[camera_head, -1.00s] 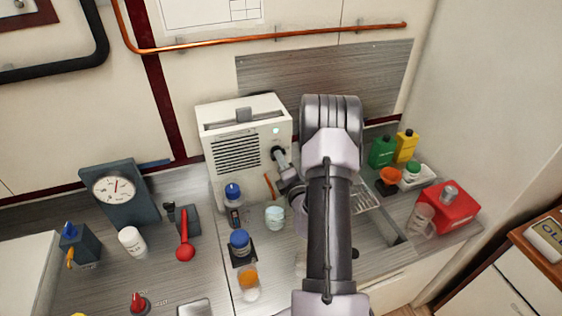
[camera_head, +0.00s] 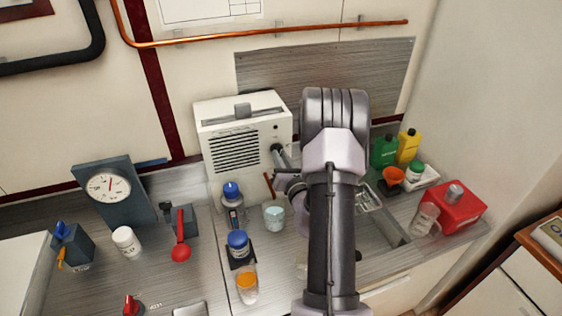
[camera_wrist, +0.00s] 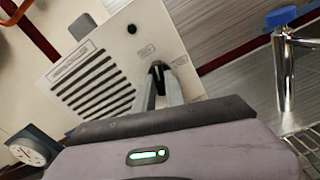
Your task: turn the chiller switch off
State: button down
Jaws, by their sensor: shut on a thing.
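The chiller is a white box with dark vent slots (camera_head: 252,110) standing against the back wall; it also shows in the wrist view (camera_wrist: 140,18). Its round indicator lamp (camera_head: 276,127) is dark, and it looks dark in the wrist view too (camera_wrist: 131,29). My gripper (camera_wrist: 160,78) is at the chiller's front face, shut on the small dark chiller switch (camera_wrist: 157,69). The fingers hide most of the switch, so its exact position is hard to read.
A blue-capped bottle (camera_head: 232,205), a pale cup (camera_head: 274,217) and other jars stand before the chiller. A sink (camera_head: 388,236) lies right of it. A blue-handled tap (camera_wrist: 283,60) rises at right in the wrist view. A gauge (camera_head: 108,187) stands at left.

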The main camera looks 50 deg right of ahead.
jog(key=shift+n+b, duration=0.75)
jog(key=shift+n, duration=0.85)
jog(key=shift+r, duration=0.1)
jog(key=c, duration=1.4)
grip_release()
jog(key=shift+w, duration=0.1)
